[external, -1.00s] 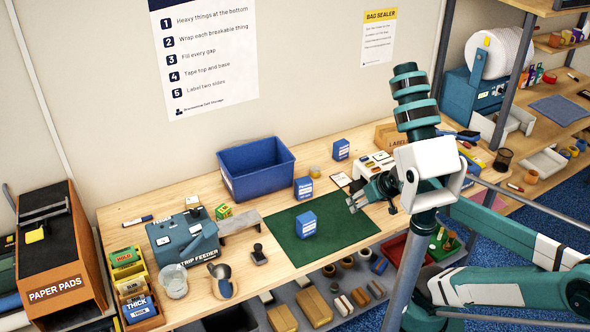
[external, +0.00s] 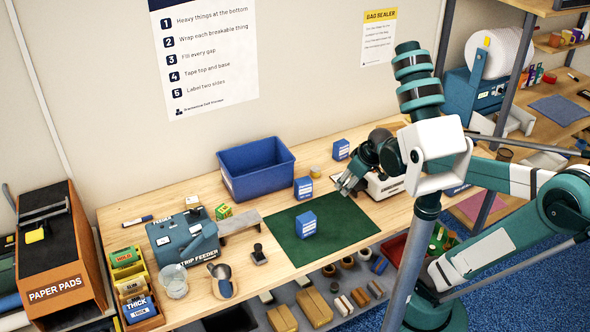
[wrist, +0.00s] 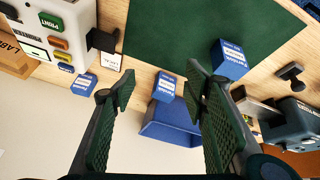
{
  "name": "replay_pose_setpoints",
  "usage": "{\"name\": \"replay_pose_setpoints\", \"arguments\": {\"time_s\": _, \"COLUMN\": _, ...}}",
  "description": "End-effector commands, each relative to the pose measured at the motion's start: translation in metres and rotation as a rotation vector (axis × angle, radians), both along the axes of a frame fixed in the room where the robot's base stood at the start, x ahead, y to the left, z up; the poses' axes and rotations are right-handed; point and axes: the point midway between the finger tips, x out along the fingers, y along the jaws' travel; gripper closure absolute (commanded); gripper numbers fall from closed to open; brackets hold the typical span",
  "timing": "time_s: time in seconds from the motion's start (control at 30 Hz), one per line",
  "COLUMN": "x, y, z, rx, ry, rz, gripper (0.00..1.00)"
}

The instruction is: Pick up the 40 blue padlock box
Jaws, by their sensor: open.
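Three blue boxes with white labels stand on the bench; the number on each is too small to read. One box (external: 306,224) is on the green mat (external: 345,222), and shows in the wrist view (wrist: 229,62). A second box (external: 303,188) is behind the mat near the blue bin, and shows in the wrist view (wrist: 165,87) between my fingers in the picture. A third box (external: 341,150) is farther back right, and shows at left in the wrist view (wrist: 84,85). My gripper (external: 346,187) is open and empty, right of the second box and apart from it.
An open blue bin (external: 257,170) stands against the wall, left of the second box. A white label printer (external: 383,188) is beside my gripper. A teal strip feeder (external: 183,240) and a stamp (external: 259,254) are to the left.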

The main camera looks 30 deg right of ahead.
Motion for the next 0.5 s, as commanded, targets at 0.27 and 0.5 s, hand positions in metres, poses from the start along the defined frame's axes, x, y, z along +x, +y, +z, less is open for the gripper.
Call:
{"name": "replay_pose_setpoints", "arguments": {"time_s": 0.27, "x": 0.035, "y": 0.007, "z": 0.013, "rx": -0.059, "ry": 0.06, "rz": 0.134, "gripper": 0.55}}
{"name": "replay_pose_setpoints", "arguments": {"time_s": 0.5, "x": 0.064, "y": 0.013, "z": 0.017, "rx": -0.106, "ry": 0.111, "rz": 0.253, "gripper": 0.55}}
